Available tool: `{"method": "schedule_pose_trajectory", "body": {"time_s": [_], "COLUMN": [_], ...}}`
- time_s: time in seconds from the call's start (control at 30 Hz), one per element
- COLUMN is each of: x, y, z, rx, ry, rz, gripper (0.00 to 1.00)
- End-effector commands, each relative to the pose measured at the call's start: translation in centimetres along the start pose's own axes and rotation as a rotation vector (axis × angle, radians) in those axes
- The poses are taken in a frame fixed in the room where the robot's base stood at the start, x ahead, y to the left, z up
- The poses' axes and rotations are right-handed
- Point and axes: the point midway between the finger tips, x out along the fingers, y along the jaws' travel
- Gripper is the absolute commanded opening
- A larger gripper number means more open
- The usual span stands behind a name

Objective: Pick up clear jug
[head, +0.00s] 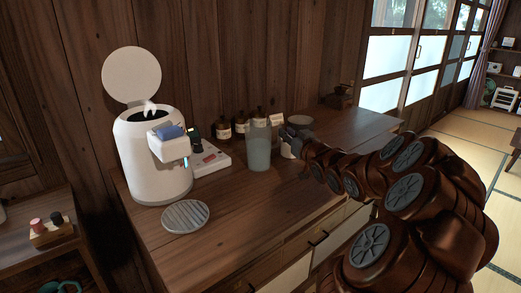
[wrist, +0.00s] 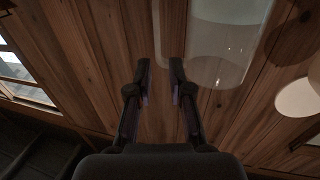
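The clear jug (head: 259,150) stands upright on the wooden counter, right of the white appliance. It looks tall and pale grey-green. My gripper (head: 291,146) is just right of the jug in the head view, low over the counter. Its fingertips are small and hard to make out there. In the wrist view my gripper (wrist: 161,66) has its two fingers apart, with only wood showing between them. A large see-through shape, which looks like the jug (wrist: 218,45), lies ahead and right of the fingers, not between them.
A white rice-cooker-like appliance (head: 151,160) with its lid up stands left. A grey ribbed disc (head: 185,216) lies in front of it. Dark bottles (head: 240,125) stand behind the jug. A round dish (head: 300,120) is behind my gripper. The counter's front (head: 255,215) is clear.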

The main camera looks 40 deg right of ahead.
Motion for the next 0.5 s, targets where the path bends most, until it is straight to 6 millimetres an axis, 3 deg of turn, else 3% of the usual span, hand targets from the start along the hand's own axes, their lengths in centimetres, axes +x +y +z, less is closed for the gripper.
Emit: {"method": "schedule_pose_trajectory", "body": {"time_s": [0.27,0.5], "x": [1.9,4.8], "y": [0.1,0.4], "z": [0.2,0.6], "rx": [-0.001,0.000], "ry": [0.001,0.001], "rz": [-0.001,0.001], "gripper": [0.20,0.20]}}
